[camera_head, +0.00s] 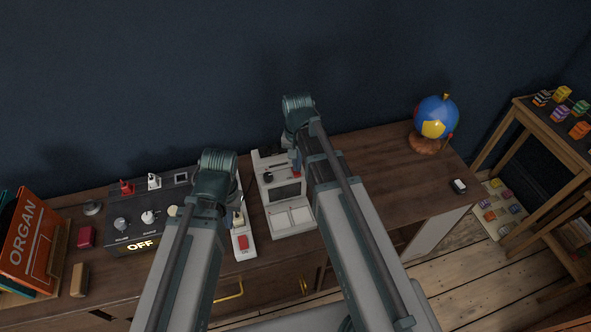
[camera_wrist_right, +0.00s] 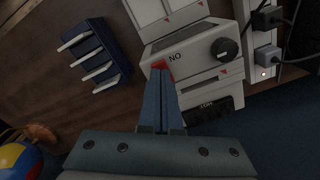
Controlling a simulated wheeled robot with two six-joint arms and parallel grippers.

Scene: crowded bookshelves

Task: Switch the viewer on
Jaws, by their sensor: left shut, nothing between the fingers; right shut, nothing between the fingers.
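The viewer, as I take the pale grey device (camera_head: 291,219) to be, stands mid-desk with a dark screen. In the right wrist view its body (camera_wrist_right: 190,58) has a black knob (camera_wrist_right: 224,50), small red triangles and the label "NO". A red part (camera_wrist_right: 162,64) shows at its edge. My right gripper (camera_wrist_right: 162,74) is shut and empty, its tips at or just over that red part; contact cannot be told. In the head view my right arm hides part of the viewer. My left gripper (camera_head: 210,200) is shut, left of the viewer, its fingertips mostly hidden by its arm.
A white power strip (camera_head: 245,252) with a red switch lies left of the viewer; plugs and a lit orange light show on it in the wrist view. A black "OFF" panel (camera_head: 122,228) is further left. A dark blue rack (camera_wrist_right: 105,45) stands beside the viewer. A globe (camera_head: 436,117) stands right.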

